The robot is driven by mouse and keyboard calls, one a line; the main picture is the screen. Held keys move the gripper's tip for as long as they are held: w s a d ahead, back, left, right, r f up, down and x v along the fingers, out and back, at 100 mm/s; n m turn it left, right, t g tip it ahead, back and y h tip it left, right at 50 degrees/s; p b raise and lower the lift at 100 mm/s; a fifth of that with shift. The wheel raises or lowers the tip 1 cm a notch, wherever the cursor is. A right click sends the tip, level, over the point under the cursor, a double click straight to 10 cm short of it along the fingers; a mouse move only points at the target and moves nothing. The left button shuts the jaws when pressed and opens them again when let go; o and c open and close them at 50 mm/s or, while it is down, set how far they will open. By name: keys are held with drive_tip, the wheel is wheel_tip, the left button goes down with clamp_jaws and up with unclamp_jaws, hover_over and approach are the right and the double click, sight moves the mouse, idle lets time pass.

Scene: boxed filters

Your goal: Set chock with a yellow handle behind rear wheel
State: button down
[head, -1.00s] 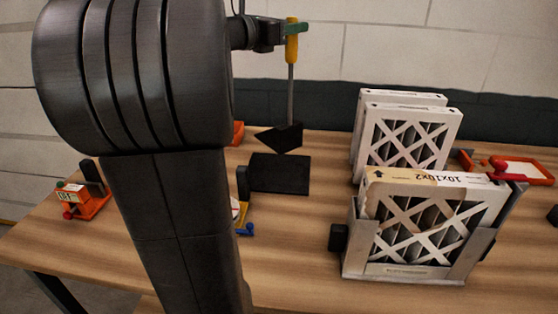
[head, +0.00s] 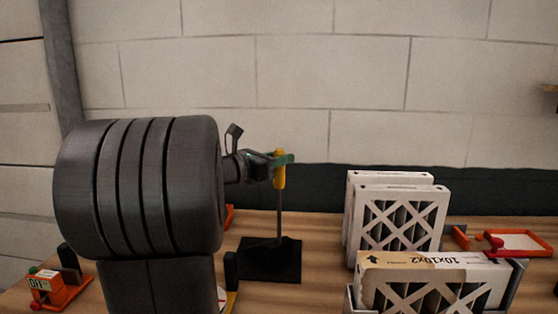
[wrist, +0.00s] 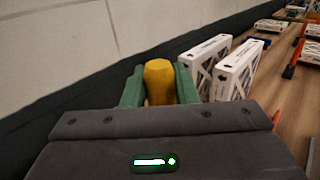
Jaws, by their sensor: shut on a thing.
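The chock has a yellow handle (head: 280,170) on a thin upright grey rod (head: 280,215). My gripper (head: 284,159) has green fingers shut on the handle near its top. In the wrist view, the gripper (wrist: 160,85) has one finger on each side of the yellow handle (wrist: 159,75). The rod runs down to a black shape (head: 268,262) on the table. The chock's dark wedge blends into this shape, so I cannot tell whether it touches it. I cannot make out a rear wheel in these views.
White-framed filters (head: 400,220) stand to the right, with a 10x10x2 filter (head: 435,262) in front of them. An orange device (head: 45,288) is at far left. A pale block wall (head: 370,75) rises behind the table.

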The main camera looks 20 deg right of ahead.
drive_tip(key=shift+r, duration=0.1)
drive_tip(key=c, duration=1.2)
unclamp_jaws()
drive_tip(key=shift+s+f, duration=0.1)
drive_tip(key=shift+f, duration=0.1)
drive_tip(key=shift+o, duration=0.2)
